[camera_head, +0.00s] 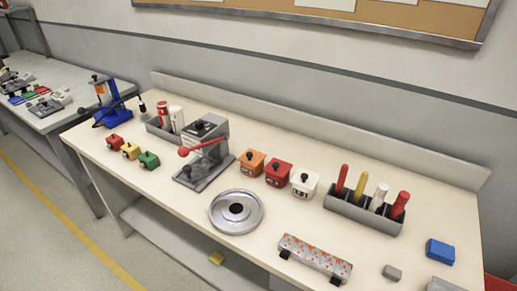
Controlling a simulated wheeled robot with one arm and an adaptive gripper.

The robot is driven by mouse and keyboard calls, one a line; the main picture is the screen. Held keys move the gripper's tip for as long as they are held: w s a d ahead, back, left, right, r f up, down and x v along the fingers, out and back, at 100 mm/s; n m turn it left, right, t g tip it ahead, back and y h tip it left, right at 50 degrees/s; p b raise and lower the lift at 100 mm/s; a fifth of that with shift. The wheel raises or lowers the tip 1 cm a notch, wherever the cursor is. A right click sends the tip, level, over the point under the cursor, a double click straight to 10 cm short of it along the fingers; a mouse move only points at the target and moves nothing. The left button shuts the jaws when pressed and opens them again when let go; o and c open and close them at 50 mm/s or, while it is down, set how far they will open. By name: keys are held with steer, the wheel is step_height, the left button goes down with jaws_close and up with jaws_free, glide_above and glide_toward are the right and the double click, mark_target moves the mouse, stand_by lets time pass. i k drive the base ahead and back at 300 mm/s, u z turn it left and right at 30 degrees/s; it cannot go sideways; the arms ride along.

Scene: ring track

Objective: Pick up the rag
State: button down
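I cannot make out a clear cloth rag in the head view. A blue flat block (440,252) lies at the right end of the workbench (130,180); I cannot tell whether it is folded cloth or something hard. A small yellow piece (216,258) lies on the lower shelf, too small to identify. My gripper is not in view.
A silver disc (220,215), a red-speckled bar (315,258), a grey block (392,272) and a rack with colored handles (345,207) stand on the bench. A press with a red lever (203,145) is near the middle. A second table (75,92) stands at left.

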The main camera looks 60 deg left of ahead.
mark_target(444, 253)
steer(key=u, duration=0.9)
steer(key=k, duration=0.65)
steer(key=u, duration=0.8)
steer(key=i, duration=1.15)
steer(key=z, duration=0.05)
